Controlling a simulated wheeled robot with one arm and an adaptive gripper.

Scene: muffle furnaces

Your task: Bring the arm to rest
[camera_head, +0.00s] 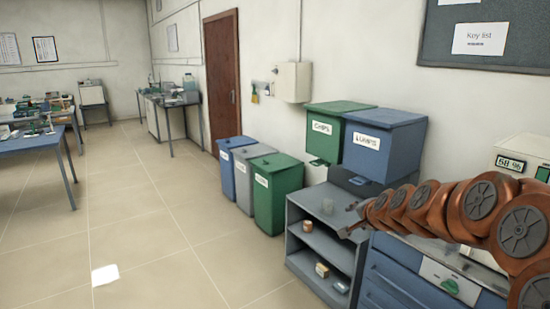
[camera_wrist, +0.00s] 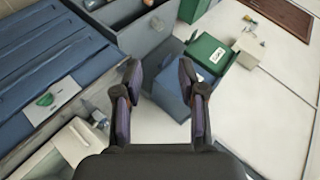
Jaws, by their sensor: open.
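My copper-coloured arm with grey discs reaches in from the right edge of the head view. My gripper (camera_head: 352,220) is at its far end, small in that view, in front of the low grey shelf unit. In the wrist view the two dark fingers of my gripper (camera_wrist: 160,78) stand apart, with nothing held between them. The blue lidded box (camera_wrist: 172,92) shows behind and between the fingers there.
A green box (camera_head: 338,132) and a blue box (camera_head: 383,145) stand above the grey shelf unit (camera_head: 323,254). The blue drawer cabinet (camera_head: 395,283) lies beneath my arm. Several bins, including a green one (camera_head: 277,196), line the wall.

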